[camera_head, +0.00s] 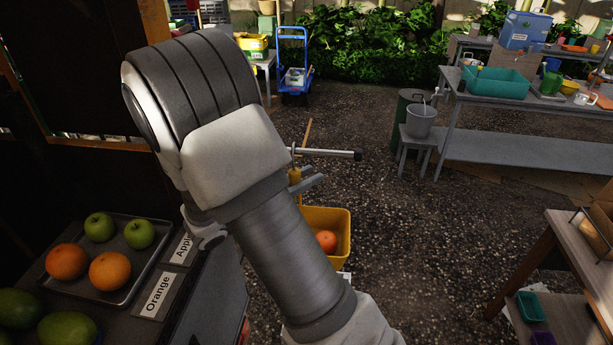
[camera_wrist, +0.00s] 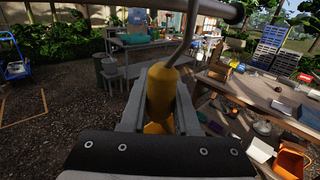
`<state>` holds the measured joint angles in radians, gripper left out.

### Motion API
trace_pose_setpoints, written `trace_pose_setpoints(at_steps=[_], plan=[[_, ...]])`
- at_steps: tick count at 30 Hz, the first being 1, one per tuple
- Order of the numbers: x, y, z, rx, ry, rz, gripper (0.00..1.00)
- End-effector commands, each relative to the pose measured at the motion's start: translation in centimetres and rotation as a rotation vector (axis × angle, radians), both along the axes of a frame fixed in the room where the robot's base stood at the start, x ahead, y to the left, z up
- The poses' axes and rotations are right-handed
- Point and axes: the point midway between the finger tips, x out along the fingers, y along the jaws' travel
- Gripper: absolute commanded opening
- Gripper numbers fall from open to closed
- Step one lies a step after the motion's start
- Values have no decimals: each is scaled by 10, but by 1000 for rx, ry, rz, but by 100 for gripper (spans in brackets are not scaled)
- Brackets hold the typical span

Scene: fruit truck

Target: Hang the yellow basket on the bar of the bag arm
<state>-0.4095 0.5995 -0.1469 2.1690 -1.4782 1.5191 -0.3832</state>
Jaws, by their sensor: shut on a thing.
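The yellow basket (camera_head: 341,262) hangs below my gripper in the head view, partly hidden by my arm, with an orange fruit (camera_head: 326,241) inside. In the wrist view, my gripper (camera_wrist: 158,92) is shut on the basket's yellow handle grip (camera_wrist: 162,78). A thin grey rod (camera_wrist: 188,38) rises from that grip towards the grey bar (camera_wrist: 190,9) across the top. In the head view the bar (camera_head: 328,153) juts right from behind my arm, close above the grip. I cannot tell whether the rod is hooked over the bar or only passes near it.
A tray (camera_head: 150,268) of apples and oranges lies on the left counter. A wooden table (camera_head: 520,272) stands at the right. A grey pot (camera_head: 420,121) on a stool and a workbench (camera_head: 455,95) are farther back. The gravel between is clear.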

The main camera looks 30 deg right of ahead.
Motion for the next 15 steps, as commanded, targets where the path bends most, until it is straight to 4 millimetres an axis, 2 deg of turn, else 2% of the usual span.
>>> trace_pose_setpoints(at_steps=[1, 6, 15], plan=[[0, 0, 1, -1, -1, 0, 33], [0, 0, 1, -1, -1, 0, 64], [0, 1, -1, 1, 1, 0, 64]])
